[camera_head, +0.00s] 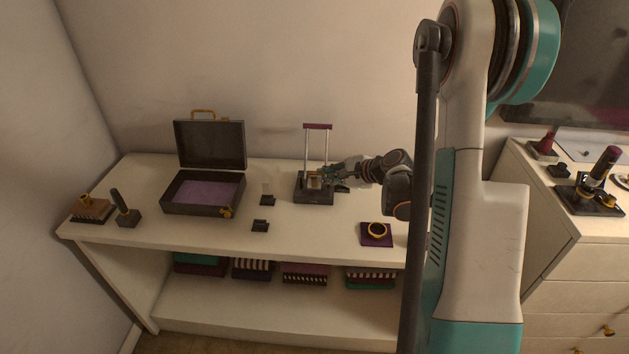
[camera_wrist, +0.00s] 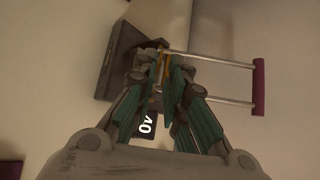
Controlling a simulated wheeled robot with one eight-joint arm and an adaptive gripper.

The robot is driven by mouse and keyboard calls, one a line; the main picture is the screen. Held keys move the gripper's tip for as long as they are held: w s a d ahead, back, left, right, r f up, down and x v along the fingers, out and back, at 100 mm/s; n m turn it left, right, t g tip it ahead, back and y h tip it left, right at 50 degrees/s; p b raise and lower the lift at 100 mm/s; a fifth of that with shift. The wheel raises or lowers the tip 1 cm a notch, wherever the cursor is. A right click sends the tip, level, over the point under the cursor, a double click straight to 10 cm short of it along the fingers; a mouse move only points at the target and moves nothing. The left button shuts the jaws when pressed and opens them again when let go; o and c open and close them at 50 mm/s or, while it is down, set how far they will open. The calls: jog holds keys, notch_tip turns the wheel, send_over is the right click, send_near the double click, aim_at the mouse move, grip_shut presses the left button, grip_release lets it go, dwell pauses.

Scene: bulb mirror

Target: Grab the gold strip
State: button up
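A dark stand (camera_head: 314,197) with two pale upright rods and a purple top bar (camera_head: 318,126) stands on the white table. The gold strip (camera_head: 314,183) shows low between the rods, close to the base. In the wrist view the gold strip (camera_wrist: 163,60) is a thin band beside the dark base (camera_wrist: 121,58). My gripper (camera_head: 331,177) reaches in from the right at the stand. In the wrist view its fingertips (camera_wrist: 162,76) are drawn close together, one on each side of the strip. The fingers partly hide the strip.
An open dark case (camera_head: 204,195) with purple lining stands to the left. A gold ring on a purple pad (camera_head: 377,239) is near the front edge. A second cabinet (camera_head: 563,238) stands at right.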

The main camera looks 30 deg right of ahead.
aim_at(314, 177)
jog(key=b+x, duration=0.2)
jog(key=x, duration=0.3)
jog(key=shift+w+f, duration=0.1)
jog(key=shift+f, duration=0.05)
grip_shut()
jog(key=shift+r, duration=0.2)
